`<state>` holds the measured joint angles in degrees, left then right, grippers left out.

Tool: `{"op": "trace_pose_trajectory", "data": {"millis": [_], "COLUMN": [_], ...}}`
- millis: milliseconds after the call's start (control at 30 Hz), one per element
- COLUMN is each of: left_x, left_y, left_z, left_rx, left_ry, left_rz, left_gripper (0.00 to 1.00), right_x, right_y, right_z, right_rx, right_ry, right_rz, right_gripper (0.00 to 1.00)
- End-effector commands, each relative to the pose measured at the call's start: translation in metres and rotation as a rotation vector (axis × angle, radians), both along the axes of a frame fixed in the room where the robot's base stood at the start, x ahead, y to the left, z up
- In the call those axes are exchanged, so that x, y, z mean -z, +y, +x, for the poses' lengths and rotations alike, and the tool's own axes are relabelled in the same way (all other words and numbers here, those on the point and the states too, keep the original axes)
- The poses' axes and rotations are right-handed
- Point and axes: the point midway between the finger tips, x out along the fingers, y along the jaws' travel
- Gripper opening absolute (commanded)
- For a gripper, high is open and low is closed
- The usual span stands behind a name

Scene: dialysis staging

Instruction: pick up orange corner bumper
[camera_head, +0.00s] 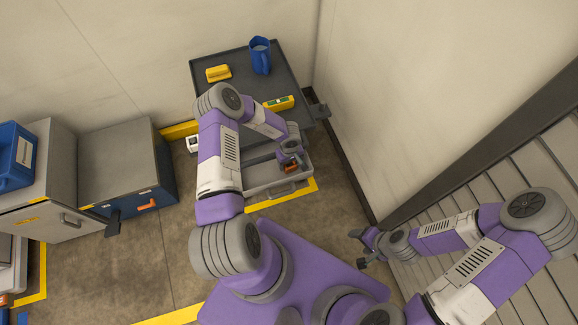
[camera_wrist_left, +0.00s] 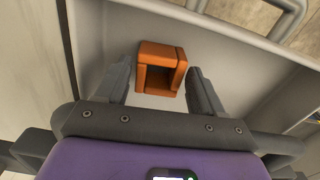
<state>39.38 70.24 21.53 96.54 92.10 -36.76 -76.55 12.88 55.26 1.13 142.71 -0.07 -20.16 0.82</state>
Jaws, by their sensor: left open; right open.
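The orange corner bumper (camera_wrist_left: 160,67) is a small hollow orange block. In the left wrist view it lies inside a light grey bin (camera_wrist_left: 107,30), between the tips of my left gripper (camera_wrist_left: 162,92), with a gap on both sides. The left gripper is open and holds nothing. My right gripper (camera_head: 364,248) is at the lower right, open and empty, far from the bumper.
A dark cart top (camera_head: 238,92) carries a blue jug (camera_head: 260,55), a yellow block (camera_head: 218,73) and a yellow level-like tool (camera_head: 279,103). The bin (camera_head: 262,189) has a handle at its front. Grey cabinets (camera_head: 117,165) stand left, and walls close off the back and right.

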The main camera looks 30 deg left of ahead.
Motion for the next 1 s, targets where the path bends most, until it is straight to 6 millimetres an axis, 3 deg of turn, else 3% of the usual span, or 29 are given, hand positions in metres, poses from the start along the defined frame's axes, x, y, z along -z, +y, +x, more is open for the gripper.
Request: {"op": "trace_pose_trajectory", "data": {"millis": [67,267,567,1000], "left_x": [0.0098,0.0094,0.0094,0.0014], "left_y": [0.0003,0.0006,0.0005,0.0003], "left_z": [0.0002,0.0005,0.0002,0.0000], "left_rx": [-0.001,-0.001,-0.001,0.001], "left_ry": [0.000,-0.001,-0.001,-0.001], "left_rz": [0.000,0.000,0.001,0.001], "left_gripper": [0.68,0.68,0.25,0.24], "right_x": [0.0043,0.0031,0.0031,-0.0009], "right_y": [0.0000,0.0000,0.0001,0.0000], "right_z": [0.0000,0.0000,0.0000,0.0000], "right_rx": [0.000,0.000,0.000,0.000], "right_ry": [0.000,0.000,0.000,0.000], "right_rz": [0.000,0.000,0.000,0.000], "right_gripper": [0.68,0.68,0.68,0.68]}}
